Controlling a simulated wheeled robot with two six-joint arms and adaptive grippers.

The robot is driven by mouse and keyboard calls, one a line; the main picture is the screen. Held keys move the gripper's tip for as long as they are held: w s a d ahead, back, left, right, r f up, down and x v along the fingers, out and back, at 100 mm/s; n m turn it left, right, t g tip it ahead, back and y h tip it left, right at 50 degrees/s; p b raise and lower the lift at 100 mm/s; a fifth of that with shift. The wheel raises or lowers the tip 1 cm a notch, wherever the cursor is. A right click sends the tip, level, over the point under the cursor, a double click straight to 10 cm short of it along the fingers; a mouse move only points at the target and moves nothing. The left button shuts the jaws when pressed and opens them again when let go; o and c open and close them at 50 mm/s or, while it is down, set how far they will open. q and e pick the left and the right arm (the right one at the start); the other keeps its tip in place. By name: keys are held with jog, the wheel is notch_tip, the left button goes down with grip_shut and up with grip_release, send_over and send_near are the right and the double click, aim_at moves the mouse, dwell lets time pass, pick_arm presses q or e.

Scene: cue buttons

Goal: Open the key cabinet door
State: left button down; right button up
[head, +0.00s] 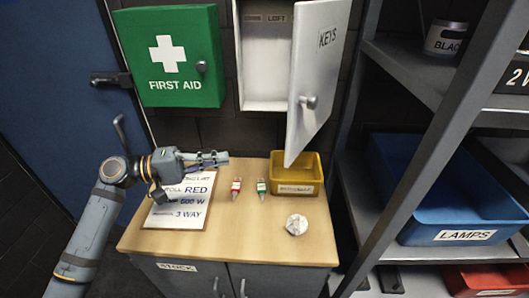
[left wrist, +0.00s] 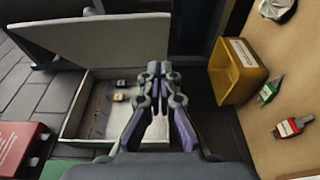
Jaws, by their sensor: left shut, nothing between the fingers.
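The white key cabinet (head: 264,60) hangs on the dark wall, right of the green first aid box. Its door (head: 318,75), marked KEYS and with a round knob (head: 309,102), stands wide open, swung out to the right. In the left wrist view the open cabinet (left wrist: 74,125) shows small tags (left wrist: 122,90) inside, and the door (left wrist: 110,42) is raised away from it. My left gripper (head: 222,158) is shut and empty, above the wooden top, below and left of the cabinet, apart from the door. It also shows shut in the left wrist view (left wrist: 160,68).
A wooden counter (head: 240,230) bears a clipboard (head: 190,213), red (head: 236,186) and green (head: 262,188) tagged items, a crumpled ball (head: 296,224) and a yellow bin (head: 313,166). A first aid box (head: 180,90) hangs left. A shelf rack with a blue bin (head: 460,200) stands right.

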pick_arm(q)
jog(key=d+p, duration=0.6)
jog(key=d, duration=0.6)
jog(key=shift+w, duration=0.35)
pick_arm(e)
notch_tip(320, 180, up, 7)
jog(key=w, duration=0.1)
jog(key=shift+a, duration=0.4)
pick_arm(q)
jog(key=shift+d, duration=0.1)
pick_arm(e)
jog(key=shift+w+f, duration=0.1)
jog(key=shift+w, duration=0.05)
jog(key=shift+d, duration=0.2)
